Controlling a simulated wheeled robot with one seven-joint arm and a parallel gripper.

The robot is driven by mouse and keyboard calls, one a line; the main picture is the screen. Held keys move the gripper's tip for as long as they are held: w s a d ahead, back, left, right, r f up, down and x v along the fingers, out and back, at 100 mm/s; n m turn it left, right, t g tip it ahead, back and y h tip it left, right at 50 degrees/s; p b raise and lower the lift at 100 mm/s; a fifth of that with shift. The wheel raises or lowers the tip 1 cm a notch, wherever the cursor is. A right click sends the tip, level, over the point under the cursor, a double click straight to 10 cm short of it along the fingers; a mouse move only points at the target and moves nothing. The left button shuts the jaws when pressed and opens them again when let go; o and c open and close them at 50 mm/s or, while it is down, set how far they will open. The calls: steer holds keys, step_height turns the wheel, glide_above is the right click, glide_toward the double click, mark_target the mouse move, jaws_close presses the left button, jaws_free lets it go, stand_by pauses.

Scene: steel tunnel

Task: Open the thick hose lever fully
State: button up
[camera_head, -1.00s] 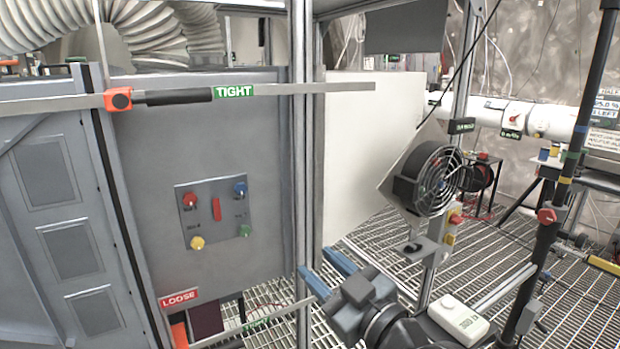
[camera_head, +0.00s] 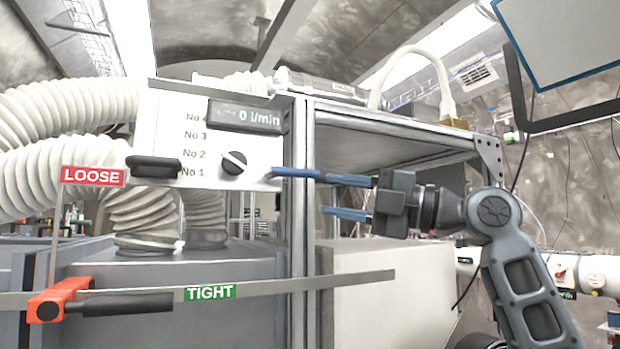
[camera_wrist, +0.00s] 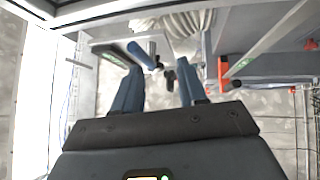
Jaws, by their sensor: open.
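A blue handle (camera_head: 295,173) sticks out at the lower right edge of the white panel (camera_head: 214,138), in front of the metal post. It may be the thick hose lever; no readable label confirms this. A blue bar (camera_wrist: 141,54) also shows in the wrist view, near the left fingertip. Thick white corrugated hoses (camera_head: 60,112) run at the left. My gripper (camera_head: 324,196) is open and empty, its blue fingers pointing left. The upper fingertip lies close to the handle's right end; whether they touch I cannot tell.
The panel carries a black knob (camera_head: 234,162) and a display (camera_head: 243,117) reading 0 l/min. A metal post (camera_head: 298,240) stands just left of my fingers. A long bar with an orange clamp (camera_head: 46,306) and TIGHT label (camera_head: 210,293) crosses below.

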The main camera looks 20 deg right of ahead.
mark_target(308, 173)
steer(key=w+a+r+n+p, duration=0.1)
steer(key=w+a+r, duration=0.1)
steer(key=w+a+r+n+g+p, duration=0.1)
steer(key=w+a+r, duration=0.1)
steer(key=shift+w+p, duration=0.25)
steer(key=shift+p, duration=0.05)
steer(key=shift+w+a, duration=0.4)
jaws_close()
stand_by(0.5)
